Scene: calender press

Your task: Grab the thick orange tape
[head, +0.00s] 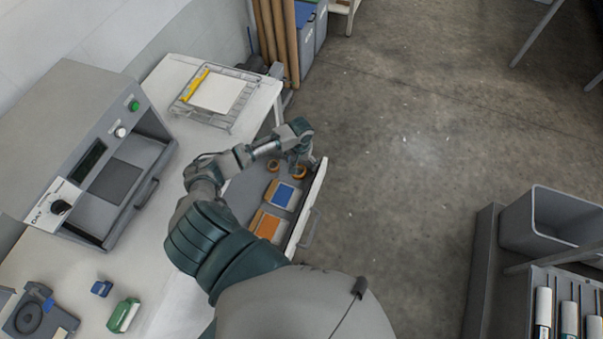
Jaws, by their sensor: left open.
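Two orange tape rolls lie at the far end of an open drawer (240,193). One roll (273,165) is on the left. The other roll (300,172) is on the right, close to the drawer's front panel, and looks a little bigger; which is the thick one is hard to tell at this size. My left gripper (298,161) reaches over the drawer, pointing down at the right roll, open. Its fingers partly cover that roll, and I cannot tell whether they touch it. My right gripper is not in view.
A blue-topped pad (283,194) and an orange-topped pad (267,225) lie in the drawer nearer me. The drawer's white front panel (311,202) stands beside the gripper. A press machine (85,165) and a wire tray (219,95) stand on the white table.

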